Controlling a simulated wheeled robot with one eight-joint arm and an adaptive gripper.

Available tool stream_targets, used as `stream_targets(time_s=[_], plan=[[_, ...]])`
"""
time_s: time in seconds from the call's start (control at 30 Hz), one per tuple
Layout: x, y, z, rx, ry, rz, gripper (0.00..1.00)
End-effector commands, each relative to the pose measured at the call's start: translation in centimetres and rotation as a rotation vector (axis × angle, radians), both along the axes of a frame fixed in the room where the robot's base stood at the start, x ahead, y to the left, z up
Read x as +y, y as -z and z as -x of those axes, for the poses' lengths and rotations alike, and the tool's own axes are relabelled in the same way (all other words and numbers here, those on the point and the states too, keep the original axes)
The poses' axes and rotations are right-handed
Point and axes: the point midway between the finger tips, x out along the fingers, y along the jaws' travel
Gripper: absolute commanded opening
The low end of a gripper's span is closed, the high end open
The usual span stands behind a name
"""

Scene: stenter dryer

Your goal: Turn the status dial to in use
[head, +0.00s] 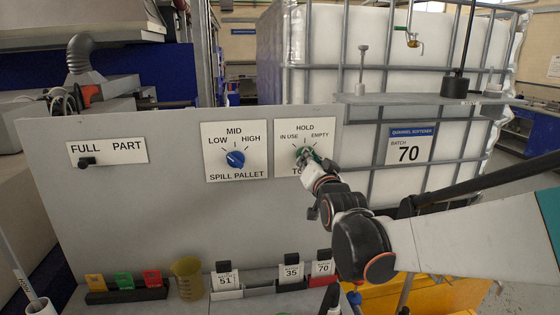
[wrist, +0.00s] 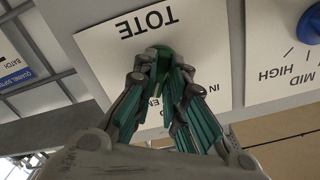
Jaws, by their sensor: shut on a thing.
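The status dial (head: 301,152) is a green knob on the white TOTE plate (head: 286,127), marked IN USE at left, HOLD at top and EMPTY at right. My gripper (head: 311,158) reaches it from the right and front and covers much of it. In the wrist view, which shows the plate upside down, my gripper's green-padded fingers (wrist: 163,66) are closed around the green dial (wrist: 160,50) below the TOTE lettering. The fingers hide the dial's pointer, so I cannot tell its setting.
A blue SPILL PALLET dial (head: 235,159) is just left on the same grey panel (head: 180,190). A FULL/PART slider (head: 87,161) is further left. Below stand card holders (head: 225,280) and a yellow beaker (head: 187,278). A caged white tote (head: 400,60) is behind at right.

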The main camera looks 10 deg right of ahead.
Motion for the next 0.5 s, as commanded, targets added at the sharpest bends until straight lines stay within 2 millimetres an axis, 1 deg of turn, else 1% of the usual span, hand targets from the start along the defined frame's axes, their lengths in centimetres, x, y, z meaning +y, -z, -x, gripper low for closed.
stream_targets(time_s=[0.5], plan=[[0.00,0.07,0.02,0.001,0.000,0.490,0.00]])
